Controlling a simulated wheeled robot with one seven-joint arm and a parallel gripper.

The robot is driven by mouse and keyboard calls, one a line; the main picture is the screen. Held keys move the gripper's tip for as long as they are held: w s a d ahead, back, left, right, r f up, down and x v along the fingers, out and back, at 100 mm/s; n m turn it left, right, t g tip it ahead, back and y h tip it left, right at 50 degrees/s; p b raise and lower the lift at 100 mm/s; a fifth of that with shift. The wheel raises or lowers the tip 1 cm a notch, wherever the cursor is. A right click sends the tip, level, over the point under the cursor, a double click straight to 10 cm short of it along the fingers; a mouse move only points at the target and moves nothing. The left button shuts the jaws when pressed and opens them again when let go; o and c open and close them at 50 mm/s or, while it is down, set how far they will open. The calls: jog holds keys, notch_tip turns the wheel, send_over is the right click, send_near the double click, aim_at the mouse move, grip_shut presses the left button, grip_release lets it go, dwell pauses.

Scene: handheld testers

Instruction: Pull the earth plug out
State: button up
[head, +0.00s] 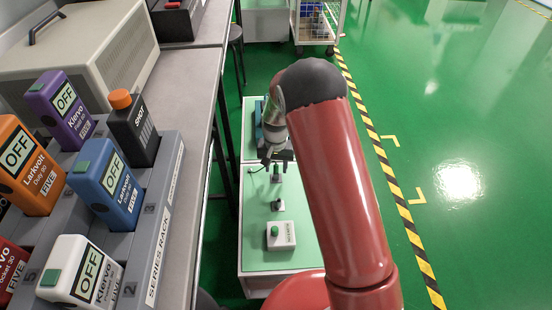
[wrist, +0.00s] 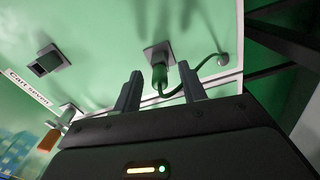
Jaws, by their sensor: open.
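The earth plug is a green plug (wrist: 160,76) on a green cable. It sits in a square grey socket plate (wrist: 157,52) on the pale green cart top (wrist: 105,35). My gripper (wrist: 160,80) is open, and in the wrist view the plug appears between its two fingertips, with a gap on each side. I cannot tell whether the fingers are level with the plug or short of it. In the head view my gripper (head: 276,155) hangs over the cart, near a small green plug (head: 276,174).
Another socket plate (wrist: 48,60) is on the cart top. The cable runs to a round fitting (wrist: 222,59). A white box with a green button (head: 281,236) stands near the cart's front. A grey bench with a rack of testers (head: 165,200) is on the left. Green floor lies right.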

jog(key=shift+f, duration=0.25)
grip_shut()
grip_release()
jog(key=shift+r, duration=0.15)
